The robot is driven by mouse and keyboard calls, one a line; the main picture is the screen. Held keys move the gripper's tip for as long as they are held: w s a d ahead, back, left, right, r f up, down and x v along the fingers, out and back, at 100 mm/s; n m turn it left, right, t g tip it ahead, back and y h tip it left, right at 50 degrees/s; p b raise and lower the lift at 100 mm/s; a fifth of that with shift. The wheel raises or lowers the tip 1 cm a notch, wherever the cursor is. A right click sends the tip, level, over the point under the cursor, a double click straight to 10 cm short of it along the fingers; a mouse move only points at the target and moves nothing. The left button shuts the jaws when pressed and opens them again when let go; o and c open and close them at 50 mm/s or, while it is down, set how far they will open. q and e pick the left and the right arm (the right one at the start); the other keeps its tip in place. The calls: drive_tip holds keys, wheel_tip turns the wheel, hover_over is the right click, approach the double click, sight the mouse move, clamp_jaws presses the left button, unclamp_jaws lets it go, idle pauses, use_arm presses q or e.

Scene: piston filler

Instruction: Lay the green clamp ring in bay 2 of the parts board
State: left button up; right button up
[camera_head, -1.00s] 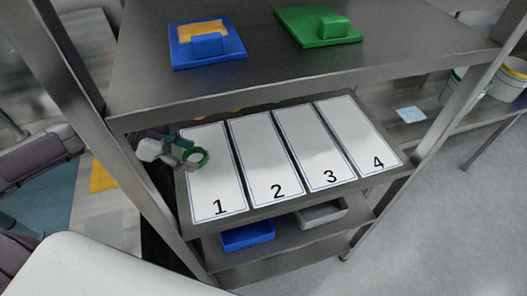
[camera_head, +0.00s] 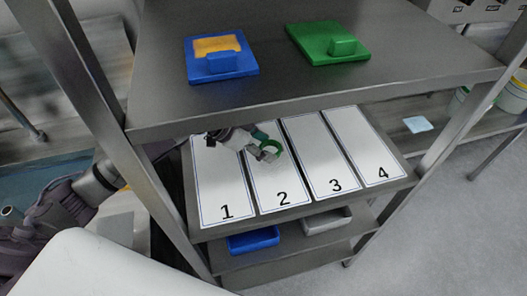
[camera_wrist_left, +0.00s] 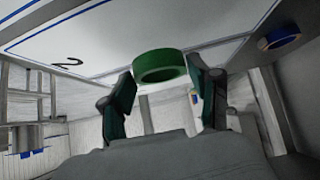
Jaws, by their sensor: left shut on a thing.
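The green clamp ring (camera_head: 271,147) is held at the tip of my left gripper (camera_head: 264,153), over the upper part of bay 2 (camera_head: 281,187). In the left wrist view the green ring (camera_wrist_left: 159,65) sits between the two fingertips of the left gripper (camera_wrist_left: 160,84), with the white bay surface behind it. I cannot tell whether the ring touches the board. The parts board (camera_head: 250,222) has white bays numbered 1 to 4, and bays 1 (camera_head: 222,190), 3 (camera_head: 318,160) and 4 (camera_head: 365,150) look bare where visible. My right gripper is not in view.
A steel post (camera_head: 90,100) stands left of the board. A blue ring (camera_wrist_left: 278,38) shows in the left wrist view. Bins (camera_head: 254,243) lie below.

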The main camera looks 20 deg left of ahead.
use_arm(q)
wheel_tip(320, 180, down, 4)
drive_tip(key=shift+r, duration=0.25)
drive_tip(key=o, duration=1.3)
drive_tip(key=shift+a, duration=0.1)
drive_tip(key=shift+v, duration=6)
